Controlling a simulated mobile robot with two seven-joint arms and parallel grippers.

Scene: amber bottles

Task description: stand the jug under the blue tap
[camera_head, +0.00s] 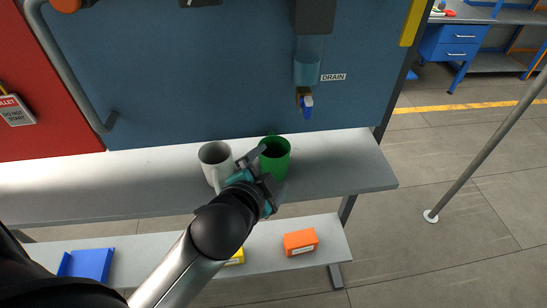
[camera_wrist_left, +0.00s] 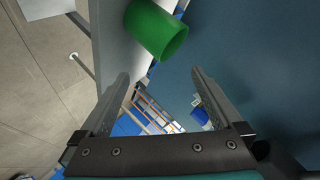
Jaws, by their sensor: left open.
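A green jug (camera_head: 275,157) stands upright on the grey shelf (camera_head: 345,165) below the blue panel. A pale grey jug (camera_head: 215,160) with a handle stands just left of it. The blue tap (camera_head: 307,103) is on the panel by a DRAIN label, above and right of the green jug. My left gripper (camera_head: 266,172) is in front of the green jug and hides part of it. In the left wrist view the gripper (camera_wrist_left: 160,77) is open and empty, with the green jug (camera_wrist_left: 157,30) beyond its fingertips. My right gripper is not in view.
A lower shelf holds an orange box (camera_head: 300,241), a blue bin (camera_head: 87,264) and a partly hidden yellow thing (camera_head: 236,257). A grey pipe (camera_head: 72,75) runs down the panel's left. The shelf right of the green jug, below the tap, is bare.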

